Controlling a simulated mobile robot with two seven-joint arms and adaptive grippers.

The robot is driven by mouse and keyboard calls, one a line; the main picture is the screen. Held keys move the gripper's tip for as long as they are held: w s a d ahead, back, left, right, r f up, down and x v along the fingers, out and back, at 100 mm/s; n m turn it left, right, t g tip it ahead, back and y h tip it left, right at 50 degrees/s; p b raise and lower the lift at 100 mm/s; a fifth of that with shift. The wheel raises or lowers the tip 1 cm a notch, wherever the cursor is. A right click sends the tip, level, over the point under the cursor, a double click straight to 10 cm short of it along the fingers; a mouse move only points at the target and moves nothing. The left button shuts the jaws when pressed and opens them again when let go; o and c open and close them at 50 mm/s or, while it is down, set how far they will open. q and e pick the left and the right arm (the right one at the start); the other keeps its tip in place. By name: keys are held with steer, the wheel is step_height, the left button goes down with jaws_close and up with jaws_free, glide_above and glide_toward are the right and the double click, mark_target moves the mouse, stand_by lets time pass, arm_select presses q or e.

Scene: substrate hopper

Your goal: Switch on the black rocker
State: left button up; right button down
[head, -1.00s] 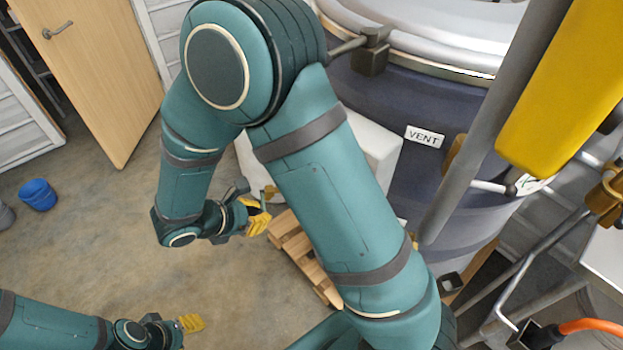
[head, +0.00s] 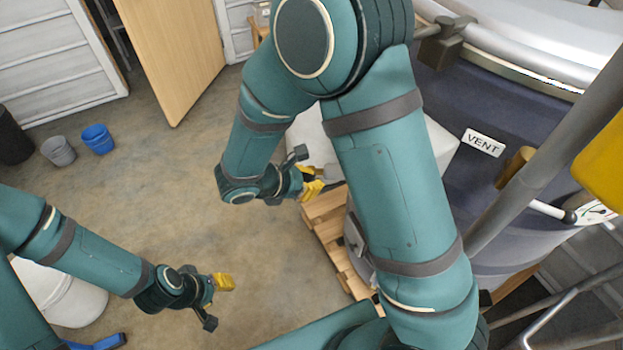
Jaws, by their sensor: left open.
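I cannot make out the black rocker in the head view. A pale box (head: 441,148) is partly hidden behind my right arm, and no switch shows on its visible part. My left gripper (head: 221,300) is open and empty over the bare floor at the lower left. My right gripper (head: 313,184) has yellow fingertips and hangs just left of my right forearm, near the pale box and above a wooden pallet in the picture. Its fingers are small and partly overlap, so I cannot tell whether they are open or shut.
A large dark vessel with a VENT label (head: 482,142) fills the right side, with a grey post (head: 545,150) and a yellow part (head: 603,165) before it. The wooden pallet (head: 328,232) stands below. Blue (head: 98,139) and grey (head: 58,151) buckets stand left. The floor between is clear.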

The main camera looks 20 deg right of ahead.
steer(key=w+d+f+b, duration=0.1)
steer(key=d+f, duration=0.2)
steer(key=d, duration=0.6)
steer(key=shift+w+d+f, duration=0.15)
steer(key=shift+w+f, duration=0.2)
steer(key=shift+f, duration=0.05)
steer(key=shift+d+r, duration=0.2)
steer(key=shift+d, duration=0.3)
steer(key=shift+w+r, duration=0.1)
steer(key=shift+r, duration=0.05)
steer(key=shift+r+p, duration=0.7)
steer(key=shift+p, duration=0.05)
